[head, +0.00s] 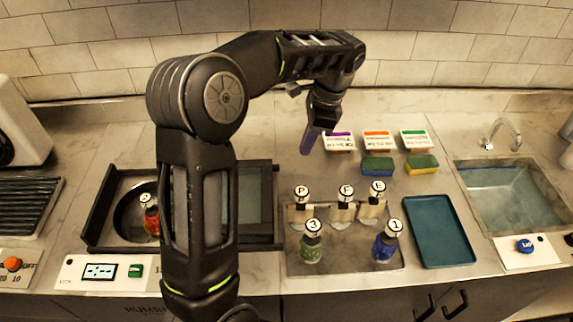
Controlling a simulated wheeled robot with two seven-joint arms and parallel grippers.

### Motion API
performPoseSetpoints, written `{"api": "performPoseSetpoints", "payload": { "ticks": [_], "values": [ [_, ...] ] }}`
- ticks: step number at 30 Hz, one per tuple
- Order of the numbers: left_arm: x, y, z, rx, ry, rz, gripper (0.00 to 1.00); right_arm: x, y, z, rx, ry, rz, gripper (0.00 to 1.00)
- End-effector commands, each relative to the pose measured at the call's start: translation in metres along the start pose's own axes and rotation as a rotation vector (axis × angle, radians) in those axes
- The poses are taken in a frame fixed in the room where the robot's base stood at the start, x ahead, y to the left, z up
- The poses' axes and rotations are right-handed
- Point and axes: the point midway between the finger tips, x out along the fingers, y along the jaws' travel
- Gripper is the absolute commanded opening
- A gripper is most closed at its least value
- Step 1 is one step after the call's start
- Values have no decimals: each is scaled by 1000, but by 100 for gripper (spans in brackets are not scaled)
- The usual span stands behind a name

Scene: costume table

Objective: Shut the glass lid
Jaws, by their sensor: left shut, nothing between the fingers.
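A dark-framed unit stands at the left of the counter. Its glass lid (256,196) is a dark greenish pane over the right part of the frame. The left part is uncovered and shows a round metal basin (127,208). A red-orange bottle marked 2 (152,220) stands in the basin, partly hidden by my arm. My left arm crosses in front of the unit and hides its middle. My left gripper (306,150) is shut and empty, pointing down above the counter, right of and behind the glass lid. My right gripper is not in view.
A metal tray (296,262) holds several labelled bottles right of the unit. A teal tray (440,230) and a sink (510,190) lie farther right. Sponges (377,166) and small labelled boxes (376,140) stand behind. A control panel (100,271) sits in front of the unit.

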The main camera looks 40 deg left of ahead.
Motion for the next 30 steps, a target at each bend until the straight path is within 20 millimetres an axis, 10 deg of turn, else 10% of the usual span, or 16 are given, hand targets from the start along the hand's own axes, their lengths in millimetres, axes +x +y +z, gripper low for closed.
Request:
{"api": "performPoseSetpoints", "payload": {
  "ticks": [11, 19, 30],
  "values": [
    [15, 0, -1, -1, 0, 1, 0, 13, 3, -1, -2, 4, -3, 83],
    [61, 0, -2, -2, 0, 3, 0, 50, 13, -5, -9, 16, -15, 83],
    [102, 0, 22, -3, -1, 1, 0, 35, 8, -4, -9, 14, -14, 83]
  ]
}}
